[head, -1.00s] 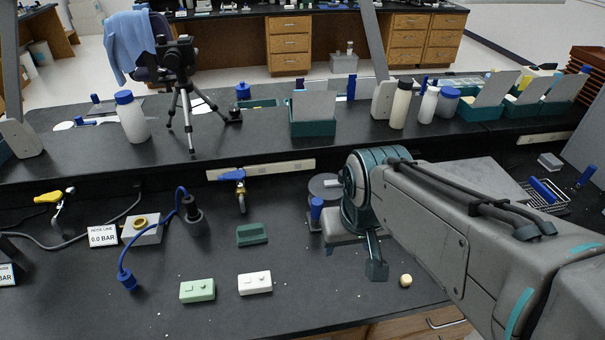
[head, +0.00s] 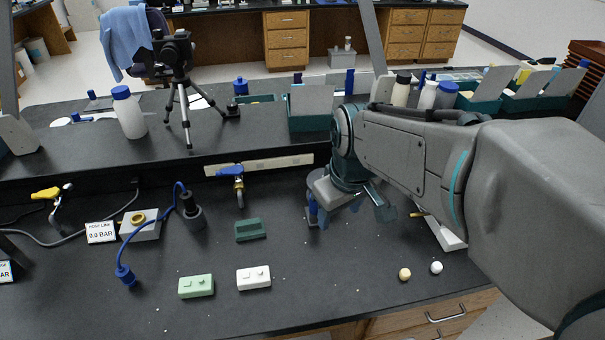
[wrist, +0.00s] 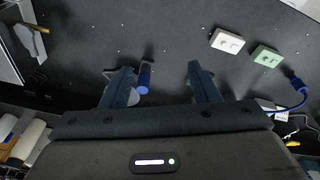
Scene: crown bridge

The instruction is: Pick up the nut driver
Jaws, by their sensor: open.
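An upright blue handle (head: 312,211), which looks like the nut driver, stands on the bench in a small grey holder. In the wrist view the blue handle (wrist: 145,75) shows between my fingers, close to the left one. Its lower part is partly hidden. My gripper (head: 353,213) is open and empty, just right of the blue handle in the head view. Its two fingers (wrist: 160,73) also show in the wrist view, spread wide. I cannot tell whether the left finger touches the handle.
A green block (head: 250,230), a pale green box (head: 196,286) and a white box (head: 253,278) lie to the left. A blue cable (head: 124,272) lies farther left. A yellow ball (head: 404,274) and a white ball (head: 436,267) are near the front edge. The raised shelf stands behind.

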